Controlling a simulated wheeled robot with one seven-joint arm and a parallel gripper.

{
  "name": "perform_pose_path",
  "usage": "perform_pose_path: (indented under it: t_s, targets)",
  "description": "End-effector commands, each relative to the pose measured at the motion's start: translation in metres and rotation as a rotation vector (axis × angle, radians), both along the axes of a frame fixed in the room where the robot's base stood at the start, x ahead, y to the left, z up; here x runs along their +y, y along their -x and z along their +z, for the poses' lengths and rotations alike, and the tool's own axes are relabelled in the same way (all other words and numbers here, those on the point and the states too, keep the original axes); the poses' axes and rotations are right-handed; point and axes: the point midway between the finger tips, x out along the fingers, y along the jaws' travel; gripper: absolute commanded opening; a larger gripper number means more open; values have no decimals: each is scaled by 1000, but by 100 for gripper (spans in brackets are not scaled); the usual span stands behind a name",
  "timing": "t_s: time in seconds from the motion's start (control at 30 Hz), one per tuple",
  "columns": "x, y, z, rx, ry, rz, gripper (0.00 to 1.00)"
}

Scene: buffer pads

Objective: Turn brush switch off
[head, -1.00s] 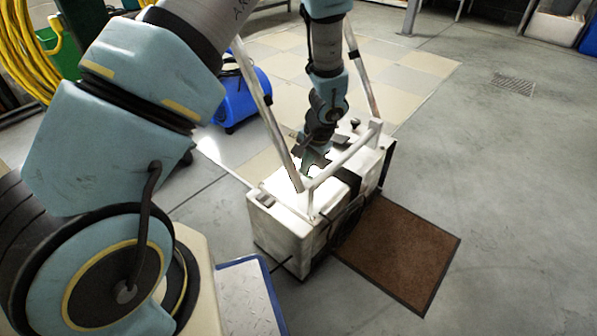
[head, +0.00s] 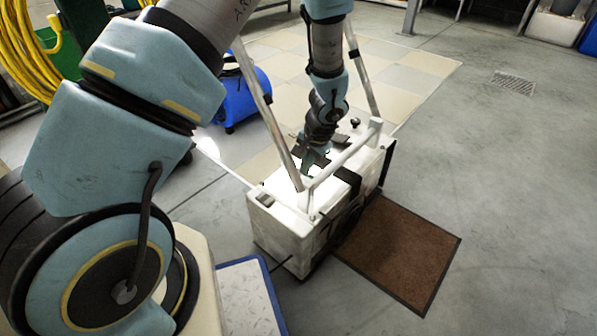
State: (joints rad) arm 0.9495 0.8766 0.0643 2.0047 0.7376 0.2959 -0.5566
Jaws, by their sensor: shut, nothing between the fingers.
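The white floor machine (head: 285,238) stands on the grey floor in the middle of the head view, with a metal tube handle (head: 342,152) over its top. A small black knob (head: 355,122) stands at the far end of its top, and a small dark part (head: 265,199) sits at the near left corner; I cannot tell which is the brush switch. My gripper (head: 313,160) points down just over the top, behind the handle bar. It is shut and empty. Its fingertips are partly hidden, and I cannot tell whether they touch the machine.
A brown mat (head: 405,250) lies to the right of the machine. A blue machine (head: 240,95) stands behind at left. A blue-edged platform (head: 248,300) is at the near left. The floor at right is open.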

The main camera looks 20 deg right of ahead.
Motion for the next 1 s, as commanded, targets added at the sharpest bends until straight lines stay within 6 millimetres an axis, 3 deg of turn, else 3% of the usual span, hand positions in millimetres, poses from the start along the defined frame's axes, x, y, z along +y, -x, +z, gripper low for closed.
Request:
perform_pose_path:
  t_s: [0.37,1.0]
  targets:
    - [1,0,0,0,-2,1,0]
    - [0,0,50,0,0,1,0]
